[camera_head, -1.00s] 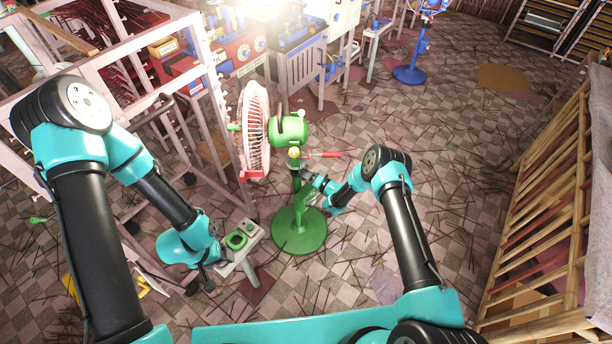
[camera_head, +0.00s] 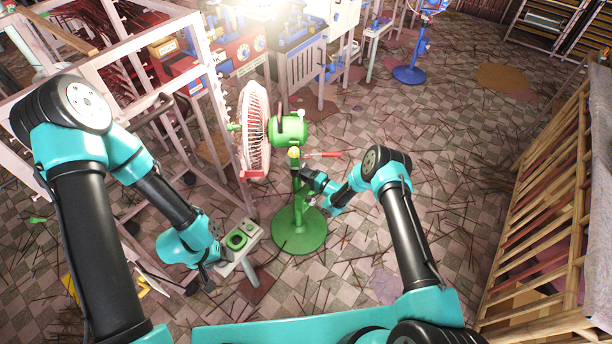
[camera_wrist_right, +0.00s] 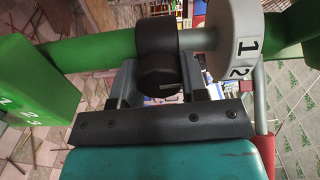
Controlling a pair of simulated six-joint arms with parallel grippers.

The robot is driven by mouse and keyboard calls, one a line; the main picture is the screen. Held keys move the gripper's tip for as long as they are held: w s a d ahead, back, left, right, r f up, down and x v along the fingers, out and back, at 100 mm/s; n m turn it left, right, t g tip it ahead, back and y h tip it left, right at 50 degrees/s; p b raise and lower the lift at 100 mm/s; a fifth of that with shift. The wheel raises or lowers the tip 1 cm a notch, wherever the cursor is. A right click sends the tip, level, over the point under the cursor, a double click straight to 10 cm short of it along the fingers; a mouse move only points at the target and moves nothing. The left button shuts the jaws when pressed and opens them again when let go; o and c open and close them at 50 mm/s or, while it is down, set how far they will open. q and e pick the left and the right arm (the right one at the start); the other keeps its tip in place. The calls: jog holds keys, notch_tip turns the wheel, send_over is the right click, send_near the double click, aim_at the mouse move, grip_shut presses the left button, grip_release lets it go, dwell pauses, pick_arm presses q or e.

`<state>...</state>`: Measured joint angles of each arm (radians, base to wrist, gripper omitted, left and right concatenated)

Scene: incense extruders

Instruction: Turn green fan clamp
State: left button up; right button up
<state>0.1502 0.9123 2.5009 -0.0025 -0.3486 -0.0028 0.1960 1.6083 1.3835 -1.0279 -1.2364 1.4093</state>
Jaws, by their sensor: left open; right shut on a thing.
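The green fan (camera_head: 290,130) stands on a green post and round green base (camera_head: 300,238), with its pale cage (camera_head: 255,130) facing left. My right gripper (camera_head: 306,182) is at the post, below the fan head. In the right wrist view the post runs across the top, and a dark clamp knob (camera_wrist_right: 158,78) sits on a dark collar around it. My right gripper (camera_wrist_right: 155,92) is shut on the knob, with a jaw on each side. My left gripper (camera_head: 208,282) is open and empty, low at the left beside a small stand.
A white dial marked 1 and 2 (camera_wrist_right: 232,55) is right of the knob. A pale rack (camera_head: 110,70) stands left; a bamboo frame (camera_head: 535,220) stands right. A red-handled tool (camera_head: 325,154) shows beside the post.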

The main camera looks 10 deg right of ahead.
jog(key=o, duration=0.9)
jog(key=v, duration=1.7)
jog(key=shift+s+d, duration=0.15)
jog(key=shift+s, duration=0.05)
jog(key=s+r+n+g+h, duration=0.2)
jog(key=s+r+g+h, duration=0.1)
jog(key=s, duration=0.6)
jog(key=s+r+n+g+h, duration=0.2)
jog(key=s+r+g+h, duration=0.1)
jog(key=s, duration=0.6)
jog(key=s+d+r+n+g+h, duration=0.1)
jog(key=s+r+n+g+h, duration=0.1)
jog(key=s+r+g, duration=0.3)
jog(key=shift+s+r+h, duration=0.25)
jog(key=shift+s, duration=0.45)
jog(key=shift+s+r+h, duration=0.2)
jog(key=shift+s, duration=0.45)
jog(key=shift+s+r+h, duration=0.25)
jog(key=shift+s, duration=0.45)
